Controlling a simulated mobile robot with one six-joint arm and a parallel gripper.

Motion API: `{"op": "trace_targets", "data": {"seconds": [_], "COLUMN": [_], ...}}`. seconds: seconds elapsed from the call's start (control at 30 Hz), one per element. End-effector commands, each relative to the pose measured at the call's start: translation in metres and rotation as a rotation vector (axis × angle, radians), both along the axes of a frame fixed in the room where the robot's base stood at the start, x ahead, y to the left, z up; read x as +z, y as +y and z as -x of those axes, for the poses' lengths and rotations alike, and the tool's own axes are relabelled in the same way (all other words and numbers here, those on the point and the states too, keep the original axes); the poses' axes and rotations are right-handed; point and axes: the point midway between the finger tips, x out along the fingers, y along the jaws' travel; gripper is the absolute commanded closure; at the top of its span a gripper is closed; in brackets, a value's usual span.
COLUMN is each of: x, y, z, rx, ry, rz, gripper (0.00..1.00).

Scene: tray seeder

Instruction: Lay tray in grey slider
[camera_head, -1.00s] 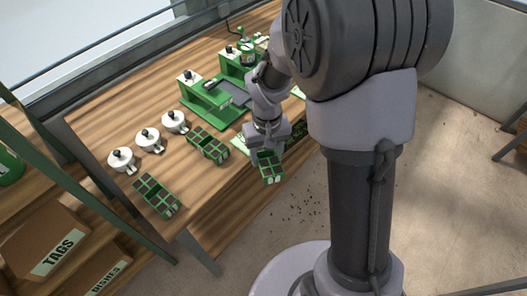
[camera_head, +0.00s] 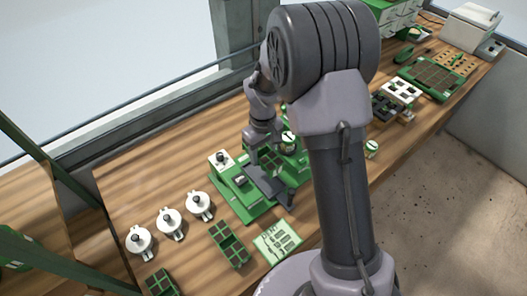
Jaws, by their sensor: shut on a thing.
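My gripper (camera_head: 265,147) points down over the green seeder (camera_head: 233,198) and is shut on a small green tray with dark cells (camera_head: 271,157). The tray shows just below my fingers, at the far edge of the dark grey slider (camera_head: 268,184) in this view. The slider is a flat plate on the seeder, and the part I see is bare. I cannot tell whether the tray touches it. My arm hides part of the seeder's right side.
Two more celled green trays (camera_head: 229,244) (camera_head: 161,283) lie at the front left. White lidded pots (camera_head: 170,222) stand in a row behind them. A pale green card with grey pieces (camera_head: 278,241) lies in front of the seeder. More trays (camera_head: 431,78) and boxes fill the far right.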

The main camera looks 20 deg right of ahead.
Motion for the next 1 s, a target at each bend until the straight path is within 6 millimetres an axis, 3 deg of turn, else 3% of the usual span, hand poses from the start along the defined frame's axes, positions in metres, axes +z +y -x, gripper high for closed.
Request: {"op": "trace_targets", "data": {"seconds": [1.0], "x": [-0.093], "y": [0.000], "z": [0.000], "rx": [-0.001], "ry": [0.000], "rz": [0.000], "gripper": [0.94]}}
